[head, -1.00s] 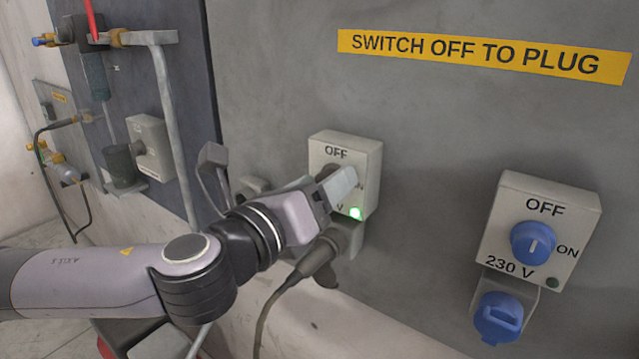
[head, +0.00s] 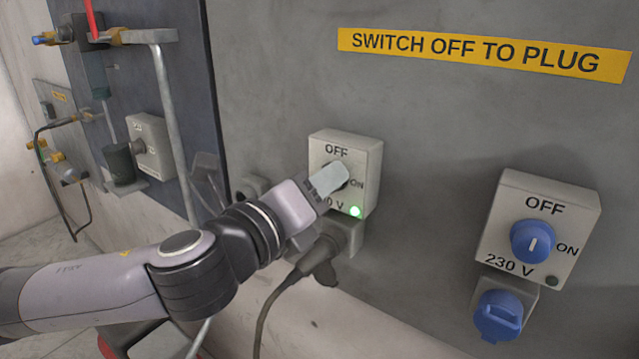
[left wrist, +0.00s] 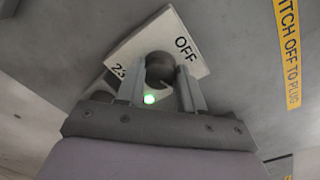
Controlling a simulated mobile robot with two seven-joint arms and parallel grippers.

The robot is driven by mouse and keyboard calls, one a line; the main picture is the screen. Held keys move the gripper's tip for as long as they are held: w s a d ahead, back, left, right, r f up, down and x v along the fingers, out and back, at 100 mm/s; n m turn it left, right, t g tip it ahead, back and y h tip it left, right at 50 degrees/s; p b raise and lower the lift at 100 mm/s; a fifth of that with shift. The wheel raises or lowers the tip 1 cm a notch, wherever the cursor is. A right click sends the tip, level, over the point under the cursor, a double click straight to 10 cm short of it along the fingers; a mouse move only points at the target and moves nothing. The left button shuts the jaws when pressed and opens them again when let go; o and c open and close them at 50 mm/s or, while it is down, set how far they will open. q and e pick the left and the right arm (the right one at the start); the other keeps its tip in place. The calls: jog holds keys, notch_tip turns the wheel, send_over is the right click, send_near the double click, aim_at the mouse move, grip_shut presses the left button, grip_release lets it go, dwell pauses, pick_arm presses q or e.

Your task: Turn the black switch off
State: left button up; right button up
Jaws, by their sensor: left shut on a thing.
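The black switch (left wrist: 159,68) is a round dark knob on a light box (head: 362,150) marked OFF and ON. A green lamp (head: 355,211) glows on the box's lower right. In the head view my left gripper (head: 332,180) covers most of the knob. In the left wrist view my left gripper (left wrist: 161,88) has one finger on each side of the knob and is shut on it. The knob's pointer is hidden, so I cannot tell its exact angle. My right gripper is not in view.
A black plug with a cable (head: 318,258) sits in the socket below the box. A second box (head: 500,235) with a blue switch (head: 533,241) and a blue socket cap (head: 498,316) is at the right. A yellow sign (head: 480,54) is above. The wall between the boxes is clear.

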pick_arm(q)
jog(key=n, duration=0.3)
jog(key=shift+f+n, duration=0.1)
jog(key=shift+n, duration=0.3)
jog(key=n, duration=0.3)
jog(key=shift+n, duration=0.3)
jog(key=n, duration=0.3)
jog(key=shift+n+g, duration=0.3)
jog(key=shift+n, duration=1.7)
jog(key=o, duration=1)
jog(key=shift+w, duration=0.1)
jog(key=shift+a, duration=0.1)
jog(key=b+v, duration=0.1)
jog(key=v, duration=0.6)
